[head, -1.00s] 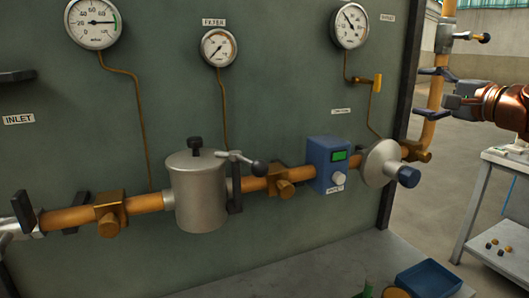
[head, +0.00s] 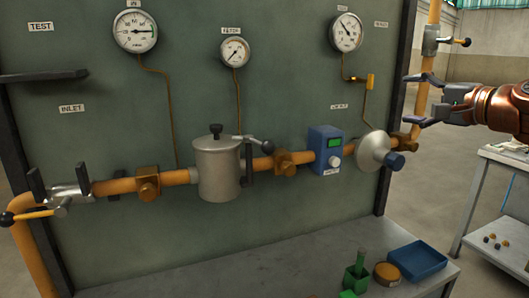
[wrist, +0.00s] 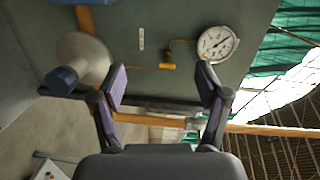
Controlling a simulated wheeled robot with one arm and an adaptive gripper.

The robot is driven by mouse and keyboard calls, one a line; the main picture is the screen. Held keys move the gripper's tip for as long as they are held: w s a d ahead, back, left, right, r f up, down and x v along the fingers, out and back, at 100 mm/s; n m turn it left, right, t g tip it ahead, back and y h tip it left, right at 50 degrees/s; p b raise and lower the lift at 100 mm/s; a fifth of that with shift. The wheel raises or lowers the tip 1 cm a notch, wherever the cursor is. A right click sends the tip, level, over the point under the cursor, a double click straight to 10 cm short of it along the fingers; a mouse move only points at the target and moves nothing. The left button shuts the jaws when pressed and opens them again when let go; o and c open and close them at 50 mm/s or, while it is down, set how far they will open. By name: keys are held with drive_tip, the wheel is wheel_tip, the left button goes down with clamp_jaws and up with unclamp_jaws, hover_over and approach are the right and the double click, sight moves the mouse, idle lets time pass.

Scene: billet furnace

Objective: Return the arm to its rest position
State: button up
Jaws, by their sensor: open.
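My gripper (head: 417,100) is at the right of the head view, at the end of my copper-coloured arm. Its dark fingers are spread apart and point left toward the panel's right edge. In the wrist view my gripper (wrist: 163,84) is open, with nothing held between its purple-lined pads. The orange outlet pipe (head: 432,60) runs upright behind the fingers in the head view. It also shows beyond them in the wrist view (wrist: 265,130). I cannot tell how far the fingers are from the pipe.
The green panel (head: 300,90) carries gauges, a filter canister (head: 218,170), a blue regulator box (head: 326,150) and a silver disc-shaped fitting (head: 372,151). A shelf below holds a blue tray (head: 418,262) and a green container (head: 356,280). A side table (head: 500,215) stands right. Floor between is clear.

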drive_tip(key=s+a+f+n+g+p, duration=0.1)
drive_tip(key=s+a+f+n+g, duration=0.15)
drive_tip(key=a, duration=0.35)
drive_tip(key=s+a+f+n+g+p, duration=0.1)
drive_tip(key=s+a+f+n+g, duration=0.15)
drive_tip(key=a, duration=0.35)
drive_tip(key=s+a+f+n+g+h+p, duration=0.1)
drive_tip(key=s+a+f+n+g+p, duration=0.25)
drive_tip(key=s+a+f, duration=0.55)
drive_tip(key=s+d+f+n+g+h+p, duration=0.1)
drive_tip(key=s+d+f+g+h+p, duration=0.1)
drive_tip(key=s+f, duration=0.7)
drive_tip(key=s+d+f+n+g+h+p, duration=0.2)
drive_tip(key=s+d+f+g+h, duration=0.2)
drive_tip(key=s, duration=1)
wheel_tip(320, 180, down, 5)
drive_tip(key=shift+s+d+r+g+h, duration=0.15)
drive_tip(key=shift+s+d+g+h, duration=0.2)
drive_tip(key=shift+d+g, duration=0.8)
